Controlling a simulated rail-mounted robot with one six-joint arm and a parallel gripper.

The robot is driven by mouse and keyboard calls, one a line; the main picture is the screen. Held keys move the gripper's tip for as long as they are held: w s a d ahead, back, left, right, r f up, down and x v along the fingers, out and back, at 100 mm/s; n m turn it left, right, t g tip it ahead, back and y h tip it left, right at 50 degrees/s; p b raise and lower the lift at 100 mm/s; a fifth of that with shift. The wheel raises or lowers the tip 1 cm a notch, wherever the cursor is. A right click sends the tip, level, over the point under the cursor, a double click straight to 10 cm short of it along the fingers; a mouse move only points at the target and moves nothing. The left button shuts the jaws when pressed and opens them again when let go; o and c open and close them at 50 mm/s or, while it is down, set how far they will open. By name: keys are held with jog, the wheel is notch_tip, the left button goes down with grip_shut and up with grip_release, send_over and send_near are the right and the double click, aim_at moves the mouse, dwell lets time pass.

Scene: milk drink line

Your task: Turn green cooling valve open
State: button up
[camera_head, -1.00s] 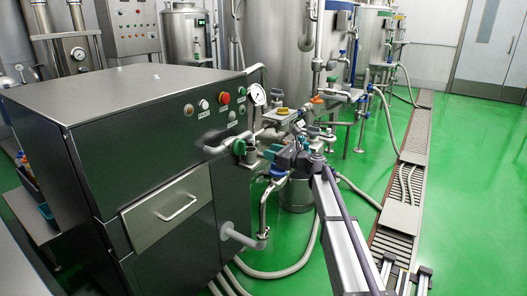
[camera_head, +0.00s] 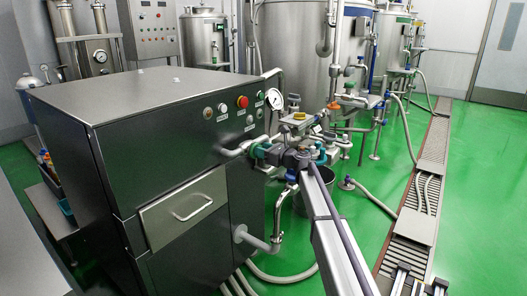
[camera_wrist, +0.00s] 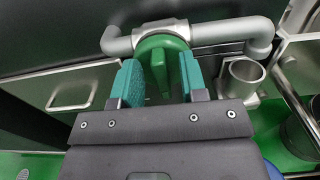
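The green cooling valve (camera_wrist: 152,45) sits on a grey horizontal pipe at the top middle of the wrist view. Its green handle (camera_wrist: 186,72) points down toward me. My gripper (camera_wrist: 162,76) is open, with one teal finger on each side of the valve's lower part. The right finger is close to the handle; I cannot tell whether they touch. A gap shows on the left. In the head view the valve (camera_head: 262,151) is at the right side of the steel cabinet, and the end of my arm (camera_head: 294,158) is right beside it, partly hiding it.
The steel cabinet (camera_head: 170,120) carries buttons, a drawer (camera_head: 186,208) and a pressure gauge (camera_head: 275,99). Pipes and other valves crowd the area behind my gripper. An open grey pipe end (camera_wrist: 241,78) is right of the valve.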

jog(key=shift+c, duration=0.3)
grip_shut()
jog(key=shift+s+a+f+n+b, duration=0.1)
jog(key=shift+s+f+n+b, duration=0.15)
jog(key=shift+n, duration=2.75)
jog(key=shift+s+a+f+n+b, duration=0.1)
jog(key=shift+s+f+n+b, duration=0.15)
jog(key=shift+n, duration=2.75)
jog(key=shift+s+a+f+n+b, duration=0.15)
jog(key=shift+f+n+b, duration=0.1)
jog(key=shift+n, duration=2.75)
